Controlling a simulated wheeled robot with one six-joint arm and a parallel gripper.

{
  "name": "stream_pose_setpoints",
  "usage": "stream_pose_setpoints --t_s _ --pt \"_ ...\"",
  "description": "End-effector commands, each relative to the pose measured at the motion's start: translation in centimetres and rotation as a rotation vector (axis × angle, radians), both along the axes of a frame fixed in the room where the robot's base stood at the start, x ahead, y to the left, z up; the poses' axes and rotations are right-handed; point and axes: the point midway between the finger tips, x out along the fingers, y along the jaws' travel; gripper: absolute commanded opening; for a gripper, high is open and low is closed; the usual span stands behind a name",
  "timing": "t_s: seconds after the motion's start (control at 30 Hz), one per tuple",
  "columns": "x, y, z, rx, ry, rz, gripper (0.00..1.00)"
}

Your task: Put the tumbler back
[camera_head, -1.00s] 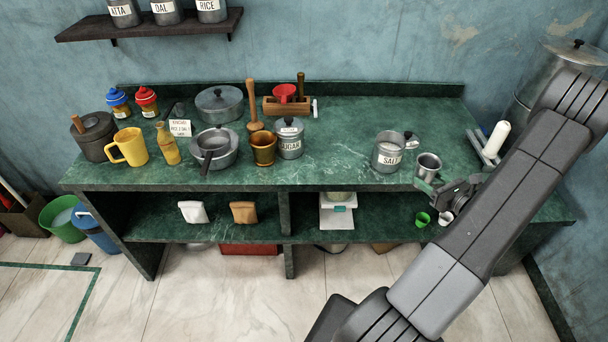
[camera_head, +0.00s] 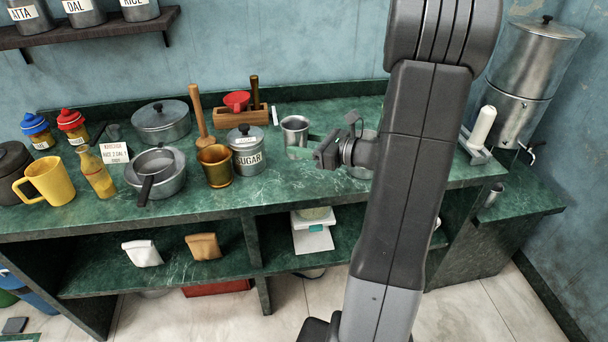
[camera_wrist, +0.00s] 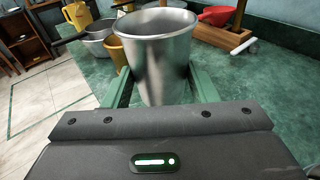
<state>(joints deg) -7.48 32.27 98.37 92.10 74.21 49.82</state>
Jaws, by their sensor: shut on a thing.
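The steel tumbler (camera_head: 295,131) is upright between the green fingers of my gripper (camera_head: 299,147), right of the sugar canister (camera_head: 247,151). In the wrist view the tumbler (camera_wrist: 160,62) fills the space between both fingers (camera_wrist: 158,88), its open rim facing up. My gripper is shut on it. I cannot tell whether its base touches the green counter (camera_head: 290,185); the gripper hides it in the wrist view. The salt canister (camera_head: 361,168) is mostly hidden behind my arm.
A wooden box with a red funnel (camera_head: 237,101) stands behind the tumbler. A brass cup (camera_head: 215,166) and pans (camera_head: 158,172) are left. At right are a white roller-like cylinder (camera_head: 483,127), a water dispenser (camera_head: 525,70) and a small metal cup (camera_head: 494,194).

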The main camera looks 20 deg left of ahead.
Motion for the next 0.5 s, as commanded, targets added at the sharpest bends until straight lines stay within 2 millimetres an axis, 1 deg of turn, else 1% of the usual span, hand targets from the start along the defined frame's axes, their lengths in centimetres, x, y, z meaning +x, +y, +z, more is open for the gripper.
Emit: stream_pose_setpoints --t_s 0.07,0.13,0.3,0.4,0.5 --pt "-0.3 0.3 -0.3 0.000 0.000 0.008 0.28" --pt "-0.4 0.4 -1.1 0.000 0.004 0.009 0.28" --pt "-0.4 0.4 -4.1 0.000 0.007 0.009 0.28" --pt "-0.4 0.4 -5.3 -0.001 0.003 0.009 0.28" --pt "-0.4 0.4 -5.8 0.000 0.002 0.009 0.28"
